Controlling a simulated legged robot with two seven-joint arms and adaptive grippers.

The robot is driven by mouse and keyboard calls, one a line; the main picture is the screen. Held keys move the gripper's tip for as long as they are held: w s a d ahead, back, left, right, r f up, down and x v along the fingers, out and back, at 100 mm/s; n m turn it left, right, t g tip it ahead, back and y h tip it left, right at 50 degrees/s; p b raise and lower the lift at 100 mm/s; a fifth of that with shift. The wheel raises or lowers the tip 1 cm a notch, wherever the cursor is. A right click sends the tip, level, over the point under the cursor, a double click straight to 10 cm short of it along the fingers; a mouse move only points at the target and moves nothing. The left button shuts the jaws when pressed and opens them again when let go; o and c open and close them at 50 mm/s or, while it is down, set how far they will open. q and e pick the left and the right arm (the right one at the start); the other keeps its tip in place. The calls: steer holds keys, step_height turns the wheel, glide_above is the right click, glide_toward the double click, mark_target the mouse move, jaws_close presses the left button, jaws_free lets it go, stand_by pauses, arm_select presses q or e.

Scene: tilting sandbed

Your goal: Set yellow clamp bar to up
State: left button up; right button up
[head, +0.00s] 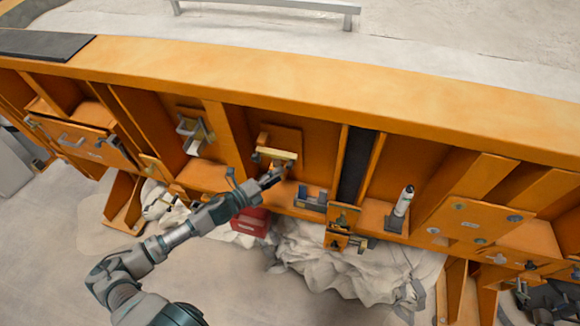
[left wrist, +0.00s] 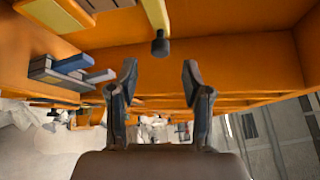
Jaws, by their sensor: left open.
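The yellow clamp bar (head: 276,154) is a pale yellow bar at the front of a small orange bracket inside a bay of the orange wall. In the head view it lies roughly level, sloping slightly down to the right. In the left wrist view the bar (left wrist: 155,14) comes down from the top edge and ends in a dark round knob (left wrist: 160,47). My left gripper (head: 271,178) is just below the bar in the head view. In the left wrist view its two fingers (left wrist: 160,80) stand apart with nothing between them. My right gripper is not in view.
A blue-grey block fixture (head: 310,198) sits on the ledge to the right. A grey metal handle (head: 193,133) is in the bay to the left. A white cylinder (head: 404,201) stands farther right. A red box (head: 250,222) and crumpled pale cloth (head: 340,268) lie below.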

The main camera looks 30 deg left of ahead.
mark_target(288, 169)
arm_select(q)
steer(key=p+x, duration=0.1)
steer(key=x, duration=0.4)
steer(key=shift+a, duration=0.15)
steer(key=shift+w, duration=0.75)
steer(key=shift+d, duration=0.25)
steer(key=shift+f, duration=0.1)
jaws_close()
